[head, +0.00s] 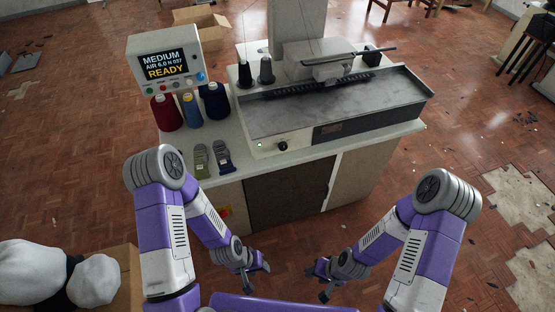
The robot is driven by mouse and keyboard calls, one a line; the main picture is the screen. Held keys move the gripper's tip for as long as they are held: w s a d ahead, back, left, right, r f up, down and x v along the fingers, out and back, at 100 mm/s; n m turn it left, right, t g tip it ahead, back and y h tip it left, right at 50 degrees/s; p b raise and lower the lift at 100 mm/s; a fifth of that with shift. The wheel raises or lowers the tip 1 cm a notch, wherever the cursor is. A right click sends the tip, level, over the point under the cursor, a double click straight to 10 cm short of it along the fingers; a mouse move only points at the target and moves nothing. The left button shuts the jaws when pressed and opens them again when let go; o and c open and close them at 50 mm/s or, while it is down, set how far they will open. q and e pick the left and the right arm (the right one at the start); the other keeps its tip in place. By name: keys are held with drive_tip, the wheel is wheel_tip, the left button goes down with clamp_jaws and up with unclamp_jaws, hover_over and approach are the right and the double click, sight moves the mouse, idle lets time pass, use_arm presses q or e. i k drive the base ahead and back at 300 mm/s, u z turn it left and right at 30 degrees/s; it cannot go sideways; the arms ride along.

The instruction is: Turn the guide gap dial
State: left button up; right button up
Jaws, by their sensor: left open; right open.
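A small black dial (282,146) sits on the pale front face of the buttonhole machine (330,110), at its left end; I take it for the guide gap dial. Its markings are too small to read. My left gripper (257,279) is open and empty, low in front of the cabinet and well short of the dial. My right gripper (322,279) is open and empty, to the right of the left one and also well apart from the dial.
A control box (166,65) reads "MEDIUM", "AIR 6.0 N 037" and "READY". Thread cones, including a red one (166,112), stand below it. A green tool (201,161) and a dark blue tool (222,157) lie left of the dial. The space before the cabinet (290,193) is clear.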

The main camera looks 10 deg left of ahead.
sight(283, 146)
drive_tip(key=u, duration=1.25)
drive_tip(key=i, duration=0.8)
drive_tip(key=z, duration=0.3)
